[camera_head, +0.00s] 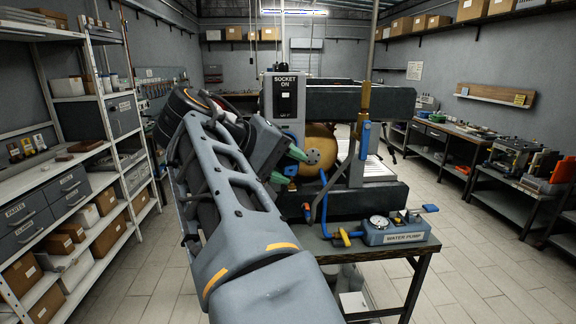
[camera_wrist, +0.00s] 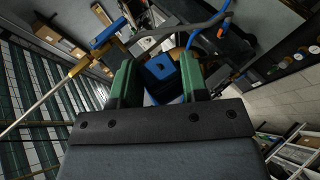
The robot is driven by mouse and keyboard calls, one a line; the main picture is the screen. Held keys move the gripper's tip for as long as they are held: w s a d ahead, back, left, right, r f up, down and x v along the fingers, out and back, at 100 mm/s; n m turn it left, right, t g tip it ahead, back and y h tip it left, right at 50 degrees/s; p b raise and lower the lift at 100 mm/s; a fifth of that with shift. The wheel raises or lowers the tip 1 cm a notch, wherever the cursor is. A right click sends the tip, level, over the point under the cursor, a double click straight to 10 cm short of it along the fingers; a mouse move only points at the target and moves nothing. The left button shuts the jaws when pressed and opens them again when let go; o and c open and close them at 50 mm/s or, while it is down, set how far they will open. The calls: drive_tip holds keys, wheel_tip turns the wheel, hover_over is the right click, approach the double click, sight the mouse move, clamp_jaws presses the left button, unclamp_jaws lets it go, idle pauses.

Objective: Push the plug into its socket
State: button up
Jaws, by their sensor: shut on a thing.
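My gripper (camera_head: 287,165) is at the middle of the head view, with its two green fingers closed around a blue plug (camera_head: 291,170). In the wrist view the blue plug (camera_wrist: 160,72) sits between the green fingers (camera_wrist: 160,85). A round grey face with dark dots shows just right of the fingers; I cannot tell whether it belongs to the plug. A blue cable hangs near it. The socket panel (camera_head: 278,112), white with a black sign reading "SOCKET ON", stands above and behind my gripper. The plug is apart from the panel sign; the socket's opening is not clear.
A blue-grey water pump (camera_head: 396,234) with a gauge sits on the dark bench at right. A brass and blue upright lever (camera_head: 363,120) stands right of my gripper. The boiler (camera_head: 318,150) is behind.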

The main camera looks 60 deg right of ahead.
drive_tip(key=shift+d+r, duration=0.15)
drive_tip(key=shift+d, duration=0.05)
drive_tip(key=shift+w+d+p, duration=0.4)
drive_tip(key=shift+w+d, duration=0.25)
drive_tip(key=shift+d, duration=0.2)
drive_tip(key=shift+w+d+p, duration=0.4)
drive_tip(key=shift+w+d, duration=0.2)
drive_tip(key=shift+d, duration=0.25)
drive_tip(key=shift+w+d+p, duration=0.5)
drive_tip(key=shift+w+d, duration=0.4)
drive_tip(key=shift+d, duration=0.3)
idle(2.8)
drive_tip(key=o, duration=1.1)
drive_tip(key=shift+a+r, duration=0.1)
drive_tip(key=shift+p+v, duration=1)
drive_tip(key=shift+v, duration=1.3)
